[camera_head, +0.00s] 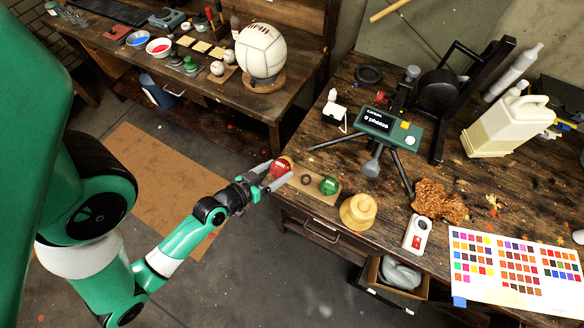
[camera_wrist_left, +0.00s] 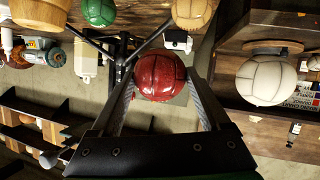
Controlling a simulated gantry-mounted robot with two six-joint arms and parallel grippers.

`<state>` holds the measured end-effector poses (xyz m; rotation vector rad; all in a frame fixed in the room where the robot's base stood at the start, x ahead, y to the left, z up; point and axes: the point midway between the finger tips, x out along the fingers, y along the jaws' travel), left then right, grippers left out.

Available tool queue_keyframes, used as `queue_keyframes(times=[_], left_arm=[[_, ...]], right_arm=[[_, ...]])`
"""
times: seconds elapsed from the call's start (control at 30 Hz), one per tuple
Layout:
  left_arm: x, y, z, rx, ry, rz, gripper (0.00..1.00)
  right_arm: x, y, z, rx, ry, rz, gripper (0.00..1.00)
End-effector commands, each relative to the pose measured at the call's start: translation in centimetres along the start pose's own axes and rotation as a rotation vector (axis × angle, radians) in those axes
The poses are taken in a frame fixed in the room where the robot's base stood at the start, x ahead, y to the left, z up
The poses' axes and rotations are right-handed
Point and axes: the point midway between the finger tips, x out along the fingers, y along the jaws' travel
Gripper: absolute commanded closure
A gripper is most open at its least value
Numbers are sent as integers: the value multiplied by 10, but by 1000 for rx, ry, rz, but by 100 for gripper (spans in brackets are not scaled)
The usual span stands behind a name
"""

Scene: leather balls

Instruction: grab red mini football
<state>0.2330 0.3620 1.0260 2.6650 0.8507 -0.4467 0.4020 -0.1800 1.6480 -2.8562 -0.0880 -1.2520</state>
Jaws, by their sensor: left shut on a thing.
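The red mini football (camera_head: 280,168) is at the near left edge of the right-hand workbench. My left gripper (camera_head: 275,180) is shut on it, with a finger on either side. In the left wrist view the red ball (camera_wrist_left: 160,77) sits between the fingertips of my left gripper (camera_wrist_left: 162,88). A green mini ball (camera_head: 328,186) rests on a small board to the right, and it also shows in the left wrist view (camera_wrist_left: 99,11). A tan ball (camera_wrist_left: 193,12) shows beyond the red one in the left wrist view. My right gripper is not in view.
A yellow wooden stand (camera_head: 358,211) is right of the green ball. A tripod device with a screen (camera_head: 388,130) stands behind, its legs spread. A large white ball (camera_head: 261,52) sits on the other bench. Open floor lies left of the workbench.

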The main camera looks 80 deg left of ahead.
Motion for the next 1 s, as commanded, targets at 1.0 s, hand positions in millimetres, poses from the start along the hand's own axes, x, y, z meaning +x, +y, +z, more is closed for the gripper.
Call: queue_keyframes(times=[1.0], left_arm=[[-51,-20,-8,5,5,8,82]], right_arm=[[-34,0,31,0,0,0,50]])
